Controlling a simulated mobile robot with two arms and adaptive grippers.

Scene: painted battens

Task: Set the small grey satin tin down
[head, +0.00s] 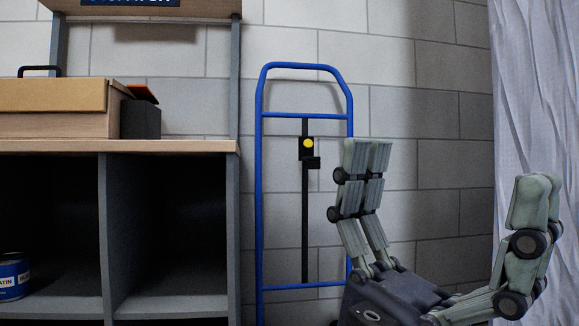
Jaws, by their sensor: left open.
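My left gripper (452,168) is large in the lower right of the head view. Its jointed fingers are spread wide apart and nothing is between them. A tin (12,277) with a label ending in "ATIN" stands in the left shelf compartment, cut off by the left picture edge. It looks blue, with a white band, rather than grey. The gripper is far to the right of this tin in the picture, clear of the shelf. No grey tin shows in this view. My right gripper is not in view.
A wooden-topped shelf unit (190,146) with dark compartments stands at the left; the right compartment looks empty. A wooden case (50,97) and a dark box (141,120) sit on top. A blue hand-truck frame (260,190) leans by the block wall. A pale curtain (535,90) hangs right.

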